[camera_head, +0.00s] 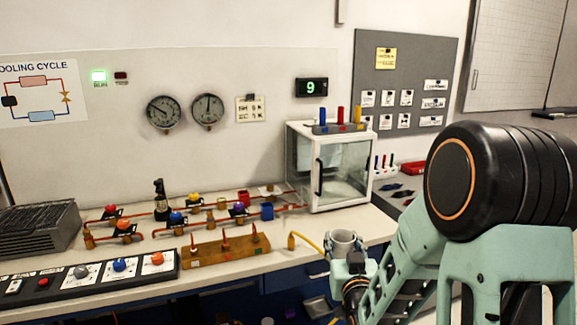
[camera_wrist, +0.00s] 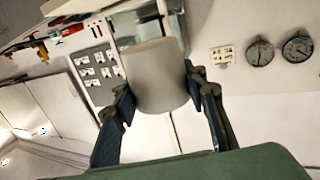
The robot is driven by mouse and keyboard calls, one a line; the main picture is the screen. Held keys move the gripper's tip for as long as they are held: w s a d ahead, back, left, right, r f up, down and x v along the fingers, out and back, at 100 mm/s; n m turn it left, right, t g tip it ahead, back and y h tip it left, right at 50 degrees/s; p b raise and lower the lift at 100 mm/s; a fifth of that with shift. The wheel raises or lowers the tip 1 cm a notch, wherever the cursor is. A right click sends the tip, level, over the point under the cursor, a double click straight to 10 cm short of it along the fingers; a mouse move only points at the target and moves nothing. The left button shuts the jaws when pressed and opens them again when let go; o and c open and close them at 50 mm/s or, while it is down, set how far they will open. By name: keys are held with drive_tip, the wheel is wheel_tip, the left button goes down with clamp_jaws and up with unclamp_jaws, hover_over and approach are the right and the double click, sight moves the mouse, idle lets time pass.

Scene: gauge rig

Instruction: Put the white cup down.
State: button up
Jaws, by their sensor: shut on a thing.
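The white cup (camera_wrist: 155,76) is between the two fingers of my gripper (camera_wrist: 160,92) in the wrist view, and the fingers are shut on its sides. In the head view the cup (camera_head: 343,240) shows its open rim upward and looks about upright. My gripper (camera_head: 352,268) holds it near the front edge of the white bench (camera_head: 345,222), at the lower middle. Whether the cup's base is over the bench top or just in front of it I cannot tell. The lower part of the cup is hidden by my gripper.
A glass-walled box (camera_head: 345,165) stands on the bench behind the cup. A wooden block with red-tipped probes (camera_head: 222,250) and a yellow cable (camera_head: 308,240) lie left of the cup. Copper pipes with coloured valves (camera_head: 180,215) fill the bench further left. A control panel (camera_head: 95,275) lines the front left.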

wheel_tip(320, 180, up, 15)
drive_tip(key=p, duration=1.3)
drive_tip(key=shift+w+d, duration=0.15)
drive_tip(key=shift+w, duration=0.05)
